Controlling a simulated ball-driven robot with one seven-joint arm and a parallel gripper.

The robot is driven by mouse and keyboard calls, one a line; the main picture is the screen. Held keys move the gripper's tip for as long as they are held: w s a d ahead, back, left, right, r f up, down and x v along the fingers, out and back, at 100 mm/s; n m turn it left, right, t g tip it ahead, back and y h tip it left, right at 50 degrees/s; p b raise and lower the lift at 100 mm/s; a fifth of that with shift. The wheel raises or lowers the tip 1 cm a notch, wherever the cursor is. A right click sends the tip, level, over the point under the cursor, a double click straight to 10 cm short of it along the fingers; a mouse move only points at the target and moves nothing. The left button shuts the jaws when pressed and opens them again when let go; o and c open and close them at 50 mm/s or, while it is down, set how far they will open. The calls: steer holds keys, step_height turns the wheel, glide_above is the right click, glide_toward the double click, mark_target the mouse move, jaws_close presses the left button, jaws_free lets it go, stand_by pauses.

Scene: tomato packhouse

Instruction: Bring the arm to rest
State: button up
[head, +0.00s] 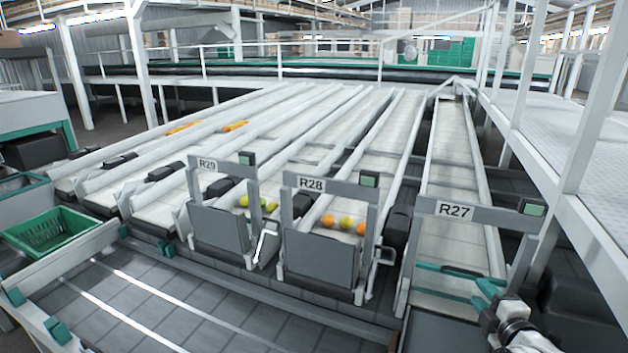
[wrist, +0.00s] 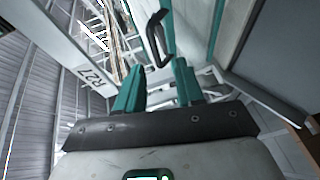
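My gripper (wrist: 158,68) shows in the wrist view with its two teal fingers apart and nothing seen between them. In the head view my arm reaches in at the lower right, and its teal end lies by the mouth of lane R27, below the R27 sign (head: 455,210). The sign also shows tilted in the wrist view (wrist: 92,76). A black handle (wrist: 157,38) shows beyond the fingertips; I cannot tell how far off it is.
Gates R28 (head: 320,262) and R29 (head: 219,232) stand left of my arm, with several tomatoes behind them. A white railed walkway (head: 545,150) is at the right. A green crate (head: 50,232) sits at the left. The grey belt (head: 150,300) in front is bare.

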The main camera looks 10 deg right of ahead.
steer(key=s+a+f+m+g+y+p, duration=0.1)
steer(key=s+a+f+m+g+y, duration=0.1)
steer(key=s+a+f+m+g, duration=0.35)
steer(key=s+a+f+m+g+y+p, duration=0.1)
steer(key=s+a+f+m+g+p, duration=0.1)
steer(key=s+a+f, duration=0.6)
steer(key=s+a+r+m+g, duration=0.1)
steer(key=s+a+m+g, duration=0.1)
steer(key=s, duration=0.9)
steer(key=s+a+r+m+g+p, duration=0.1)
steer(key=s+a+m+g, duration=0.2)
steer(key=s, duration=0.8)
steer(key=m+g, duration=0.2)
steer(key=shift+s+a+m, duration=0.15)
steer(key=shift+a+m, duration=0.05)
steer(key=shift+m, duration=0.15)
steer(key=shift+c, duration=0.3)
